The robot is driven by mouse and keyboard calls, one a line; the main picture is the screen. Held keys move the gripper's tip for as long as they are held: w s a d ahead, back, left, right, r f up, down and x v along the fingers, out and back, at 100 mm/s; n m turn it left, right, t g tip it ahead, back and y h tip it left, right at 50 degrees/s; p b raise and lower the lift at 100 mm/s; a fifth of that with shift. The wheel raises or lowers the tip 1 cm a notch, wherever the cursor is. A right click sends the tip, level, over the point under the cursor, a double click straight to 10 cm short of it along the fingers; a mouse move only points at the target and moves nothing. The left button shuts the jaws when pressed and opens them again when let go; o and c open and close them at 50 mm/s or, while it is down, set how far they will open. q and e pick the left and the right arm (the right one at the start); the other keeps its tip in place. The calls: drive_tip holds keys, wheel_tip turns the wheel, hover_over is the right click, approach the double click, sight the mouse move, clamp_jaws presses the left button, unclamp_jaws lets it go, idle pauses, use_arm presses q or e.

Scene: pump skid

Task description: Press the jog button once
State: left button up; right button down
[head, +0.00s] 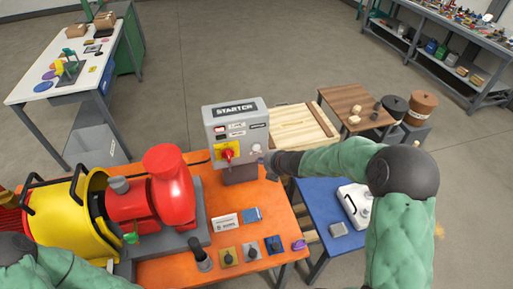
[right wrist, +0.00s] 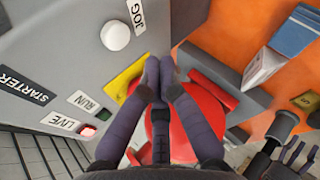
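The grey starter box (head: 235,110) stands upright on the orange table. In the right wrist view its face holds a round white button (right wrist: 115,36) beside the JOG label (right wrist: 137,14). My right gripper (right wrist: 157,68) has its fingertips together with nothing visible between them. They are in front of the box, over the yellow plate (right wrist: 124,80) and apart from the white button in the picture. In the head view the right gripper (head: 267,160) is at the box's right edge. A dark finger-like shape (right wrist: 291,158) at the wrist view's lower right looks like my left gripper; its state is unclear.
A red and yellow rotary switch (head: 228,152) sits on the box. The red pump (head: 160,190) stands left of it. Small blocks (head: 250,251) and a white card (head: 224,221) lie in front. A blue table (head: 322,205) is on the right.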

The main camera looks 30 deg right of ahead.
drive_tip(key=shift+w+d+p, duration=0.2)
drive_tip(key=shift+w, duration=0.6)
drive_tip(key=shift+w+d+p, duration=0.15)
drive_tip(key=shift+w+p, duration=0.05)
drive_tip(key=shift+w, duration=0.55)
drive_tip(key=shift+w, duration=0.1)
drive_tip(key=shift+w+d, duration=0.1)
drive_tip(key=shift+w, duration=0.2)
drive_tip(key=shift+w+d+p, duration=0.1)
drive_tip(key=shift+w+p, duration=0.3)
drive_tip(key=shift+w, duration=0.05)
idle(1.0)
drive_tip(key=shift+s, duration=0.2)
drive_tip(key=shift+s+a+b, duration=0.2)
drive_tip(key=shift+s+b, duration=0.15)
drive_tip(key=shift+s, duration=0.3)
drive_tip(key=shift+s, duration=0.1)
drive_tip(key=shift+s+a+b, duration=0.2)
drive_tip(key=shift+s+b, duration=0.05)
drive_tip(key=shift+s, duration=0.55)
drive_tip(key=shift+s+a+b, duration=0.2)
drive_tip(key=shift+s, duration=0.55)
drive_tip(key=shift+s+a+b, duration=0.2)
drive_tip(key=shift+s+b, duration=0.05)
drive_tip(key=shift+s, duration=0.55)
